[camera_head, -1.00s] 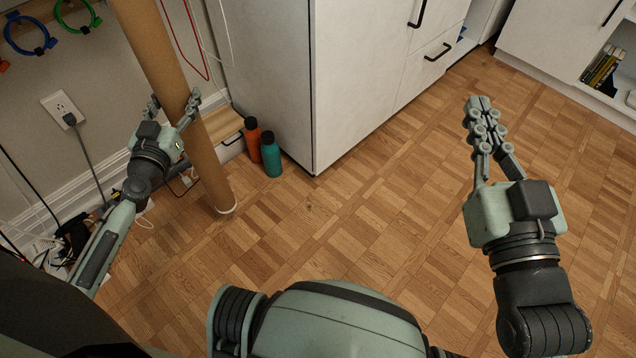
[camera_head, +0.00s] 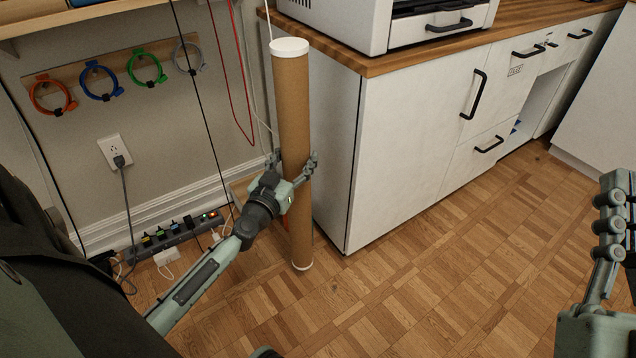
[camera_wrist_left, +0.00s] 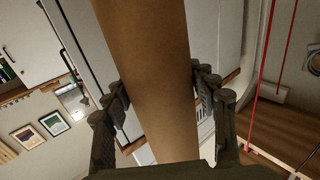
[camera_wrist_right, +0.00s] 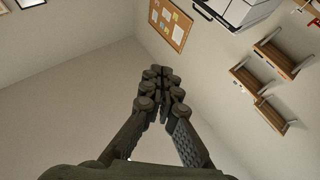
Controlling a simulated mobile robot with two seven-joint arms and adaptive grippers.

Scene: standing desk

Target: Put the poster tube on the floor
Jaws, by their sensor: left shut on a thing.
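The poster tube (camera_head: 294,120) is a tall brown cardboard cylinder with white end caps. It stands nearly upright in front of the white cabinet, and its lower end is at the parquet floor (camera_head: 400,310); whether it bears on the floor I cannot tell for sure. My left gripper (camera_head: 293,174) is shut around the tube's middle. In the left wrist view the tube (camera_wrist_left: 155,70) runs between the two fingers (camera_wrist_left: 160,100). My right gripper (camera_head: 617,215) is at the right edge, away from the tube. In the right wrist view its fingertips (camera_wrist_right: 160,85) meet with nothing between them.
A white cabinet (camera_head: 410,150) with a wooden top stands right behind the tube, with a printer (camera_head: 390,20) on it. A power strip (camera_head: 170,235) with cables lies by the left wall. Cable loops (camera_head: 100,80) hang on a rail. The floor to the right is clear.

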